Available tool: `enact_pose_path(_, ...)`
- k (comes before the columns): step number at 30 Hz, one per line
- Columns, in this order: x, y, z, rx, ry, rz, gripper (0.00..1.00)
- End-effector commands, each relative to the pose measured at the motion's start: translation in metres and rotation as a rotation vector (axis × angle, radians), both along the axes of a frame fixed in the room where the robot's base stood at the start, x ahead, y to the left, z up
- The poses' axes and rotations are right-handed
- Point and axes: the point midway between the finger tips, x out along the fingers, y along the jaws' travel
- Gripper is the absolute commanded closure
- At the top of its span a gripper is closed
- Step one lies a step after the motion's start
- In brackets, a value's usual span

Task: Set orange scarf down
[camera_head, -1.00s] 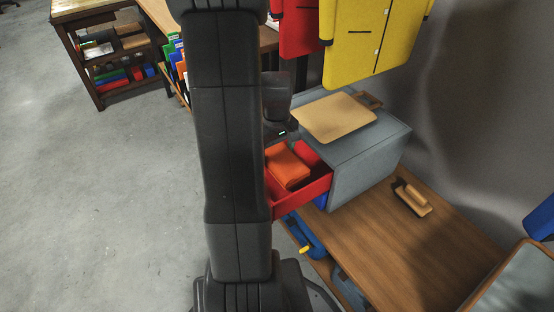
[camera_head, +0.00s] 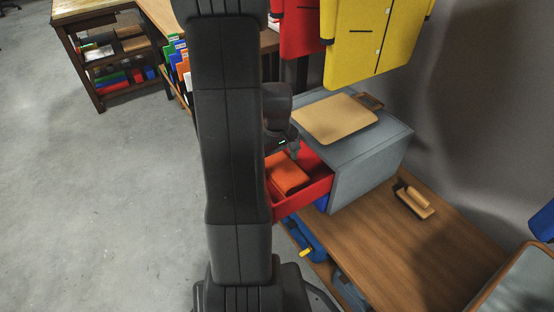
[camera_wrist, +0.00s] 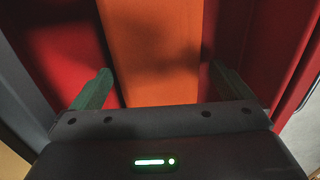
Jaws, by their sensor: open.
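The orange scarf (camera_head: 288,177) is a folded block lying in the open red drawer (camera_head: 306,194) of a grey cabinet. My arm hides the drawer's left part. In the wrist view the scarf (camera_wrist: 155,45) is a broad orange strip between the red drawer's surfaces. My gripper (camera_wrist: 160,88) is open, its two green fingers spread wider than the scarf, one to each side. In the head view my gripper (camera_head: 293,150) is mostly hidden behind my arm, just above the scarf. I cannot tell whether a finger touches the scarf.
A tan board (camera_head: 336,118) lies on the grey cabinet (camera_head: 372,160). A wooden-handled tool (camera_head: 413,202) rests on the wooden bench (camera_head: 375,235). The floor at left is clear.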

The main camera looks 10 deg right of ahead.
Motion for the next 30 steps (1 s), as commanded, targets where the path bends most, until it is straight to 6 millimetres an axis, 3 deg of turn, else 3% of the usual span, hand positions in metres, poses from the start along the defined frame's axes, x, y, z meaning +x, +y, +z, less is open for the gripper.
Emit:
enact_pose_path(5, 0.001, 0.0, 0.027, -0.001, -0.004, 0.0, 0.01)
enact_pose_path(12, 0.001, 0.0, 0.081, -0.001, -0.004, 0.0, 0.01)
enact_pose_path(18, 0.001, 0.0, 0.112, -0.001, -0.004, 0.0, 0.01)
enact_pose_path(30, 0.0, 0.0, 0.122, 0.0, 0.0, 0.0, 0.01)
